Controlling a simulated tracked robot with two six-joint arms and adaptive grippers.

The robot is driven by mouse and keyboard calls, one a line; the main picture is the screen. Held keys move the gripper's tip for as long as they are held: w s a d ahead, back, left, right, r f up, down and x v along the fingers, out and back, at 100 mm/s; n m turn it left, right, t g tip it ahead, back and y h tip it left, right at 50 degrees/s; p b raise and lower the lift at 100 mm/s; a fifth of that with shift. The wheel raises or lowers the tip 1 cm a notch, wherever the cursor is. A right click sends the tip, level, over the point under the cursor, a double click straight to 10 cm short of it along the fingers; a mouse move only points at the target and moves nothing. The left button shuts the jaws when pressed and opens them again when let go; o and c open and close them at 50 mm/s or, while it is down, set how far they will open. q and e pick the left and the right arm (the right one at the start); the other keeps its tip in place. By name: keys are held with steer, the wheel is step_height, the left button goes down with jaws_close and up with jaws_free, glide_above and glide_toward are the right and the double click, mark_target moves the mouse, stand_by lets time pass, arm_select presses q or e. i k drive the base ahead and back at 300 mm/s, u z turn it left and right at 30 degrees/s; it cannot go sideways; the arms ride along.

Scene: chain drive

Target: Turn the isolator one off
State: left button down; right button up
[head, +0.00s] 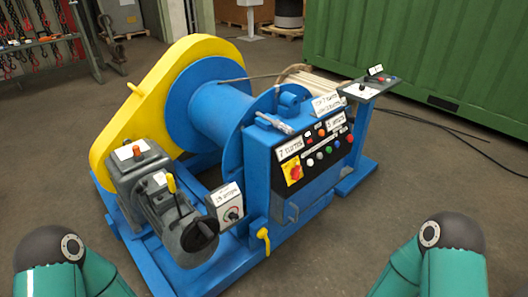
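A red rotary switch on a yellow plate (293,172) sits at the lower left of the black control panel on the blue winch cabinet; it looks like an isolator. A white label (289,149) is above it, but its text is not clearly legible. The handle's exact position is too small to tell. A grey box with a black rotary knob (232,214) and its own label stands left of the cabinet. Only teal and dark links of my arms show, at the bottom left and bottom right. Both grippers are out of view.
The panel has several coloured buttons (318,155). A blue drum (220,113), yellow guard (150,102) and grey motor (187,235) fill the left. A yellow lever (264,240) is low in front. A pedestal box (367,89) stands behind right.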

mark_target(295, 173)
steer(key=z, duration=0.1)
steer(key=i, duration=1.65)
steer(key=z, duration=0.45)
